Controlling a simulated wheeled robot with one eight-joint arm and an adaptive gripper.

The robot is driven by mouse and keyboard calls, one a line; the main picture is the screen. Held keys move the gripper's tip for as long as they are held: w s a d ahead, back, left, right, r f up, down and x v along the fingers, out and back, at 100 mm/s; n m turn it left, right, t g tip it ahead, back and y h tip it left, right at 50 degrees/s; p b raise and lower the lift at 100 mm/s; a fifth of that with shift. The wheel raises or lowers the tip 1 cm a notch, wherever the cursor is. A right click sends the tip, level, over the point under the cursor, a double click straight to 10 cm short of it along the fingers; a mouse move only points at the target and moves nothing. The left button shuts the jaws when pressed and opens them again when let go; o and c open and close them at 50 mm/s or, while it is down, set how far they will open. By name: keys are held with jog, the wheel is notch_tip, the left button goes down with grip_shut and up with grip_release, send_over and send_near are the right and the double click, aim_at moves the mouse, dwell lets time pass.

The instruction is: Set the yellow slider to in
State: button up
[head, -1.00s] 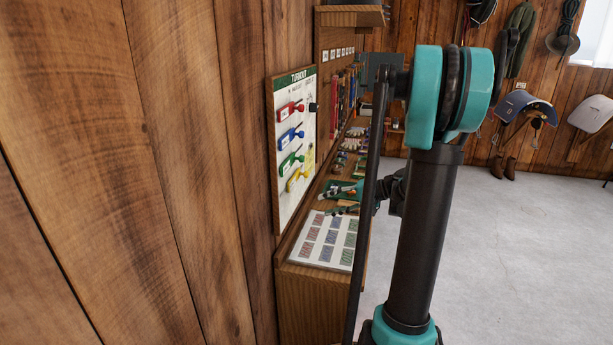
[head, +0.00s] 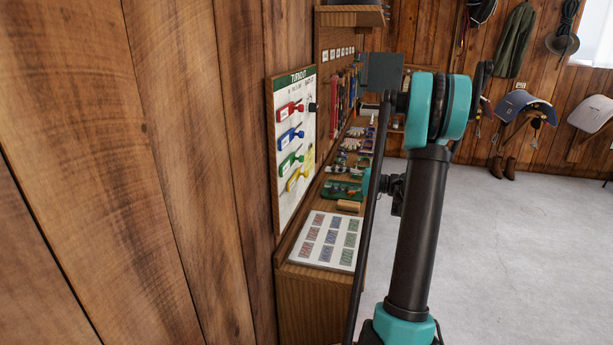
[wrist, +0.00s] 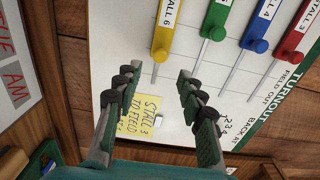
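The yellow slider (head: 297,179) is the lowest of the coloured sliders on the white turnout board (head: 309,92) on the left wall. In the wrist view the yellow slider (wrist: 165,30) is at the top centre, with its round knob end towards my gripper. A thin slot line runs from the knob down between the fingers. My gripper (wrist: 157,78) is open and empty, its fingertips spread to either side of that line, just short of the knob in the picture. I cannot tell its distance from the board. In the head view my arm hides the fingers.
Red (head: 290,111), blue (head: 290,136) and green (head: 290,161) sliders sit above the yellow one. A yellow note (wrist: 139,115) is on the board beside the slot. Below, the counter holds a card sheet (head: 322,241), a wooden block (head: 348,206) and a green tray (head: 341,190). The floor at right is clear.

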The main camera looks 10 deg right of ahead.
aim_at(306, 175)
jog(key=x, duration=0.9)
jog(key=shift+w+a, duration=0.1)
jog(key=shift+a, duration=0.15)
grip_shut()
